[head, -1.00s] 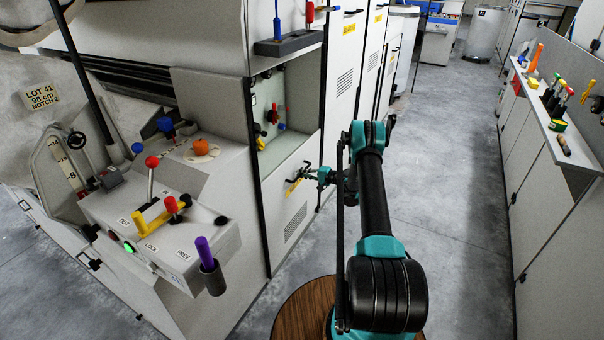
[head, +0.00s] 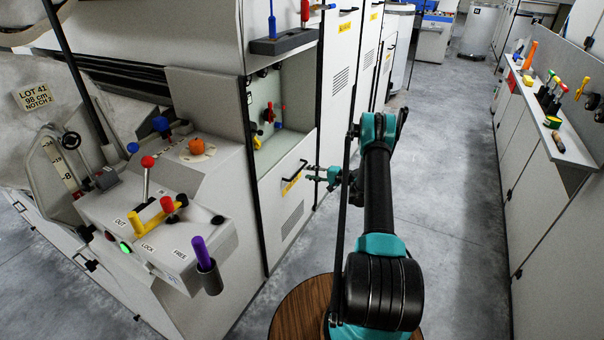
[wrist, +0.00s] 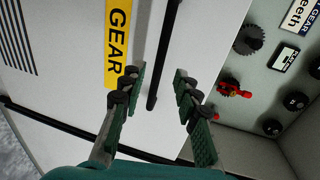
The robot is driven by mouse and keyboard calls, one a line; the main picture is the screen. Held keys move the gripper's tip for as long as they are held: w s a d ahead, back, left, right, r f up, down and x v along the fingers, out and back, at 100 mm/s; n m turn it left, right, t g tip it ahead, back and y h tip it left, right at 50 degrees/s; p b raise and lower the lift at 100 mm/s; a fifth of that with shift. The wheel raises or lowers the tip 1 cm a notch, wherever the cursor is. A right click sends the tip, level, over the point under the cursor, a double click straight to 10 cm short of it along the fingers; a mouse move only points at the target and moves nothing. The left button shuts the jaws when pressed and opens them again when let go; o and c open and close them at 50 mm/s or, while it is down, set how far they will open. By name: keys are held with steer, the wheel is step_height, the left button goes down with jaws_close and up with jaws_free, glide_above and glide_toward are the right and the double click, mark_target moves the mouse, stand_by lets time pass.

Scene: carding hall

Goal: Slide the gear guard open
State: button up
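The gear guard (head: 290,205) is a pale panel low on the machine's side, below an open recess. It carries a black bar handle (head: 295,176) and a yellow label (head: 289,187). In the wrist view the label (wrist: 118,40) reads "GEAR", and the handle (wrist: 165,50) runs down between the finger lines. My gripper (head: 309,173) is open and empty, just right of the handle in the head view. Both fingers show in the wrist view (wrist: 159,80). The handle's lower end appears between them, but I see no grip on it.
The recess (head: 283,145) above the guard holds gears and a red knob (wrist: 232,90). A control console (head: 165,215) with levers stands left. A tool shelf (head: 550,130) lines the right side. The grey aisle floor (head: 445,200) between is clear.

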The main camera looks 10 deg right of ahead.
steer(key=shift+v, duration=2.8)
steer(key=s+a+r+n+g+h, duration=0.25)
steer(key=s+a+r, duration=0.25)
steer(key=s+r, duration=0.4)
steer(key=s+a+r+n+g+h, duration=0.1)
steer(key=s+a+r+g+h, duration=0.2)
steer(key=s+r, duration=0.55)
steer(key=s+d+r+n+h, duration=0.1)
steer(key=s+n+h, duration=0.1)
steer(key=s, duration=1.3)
steer(key=s+d+r+n+h, duration=0.1)
steer(key=s+h, duration=0.4)
steer(key=s, duration=1.1)
steer(key=shift+d+r+n, duration=0.25)
steer(key=shift+r+n, duration=0.1)
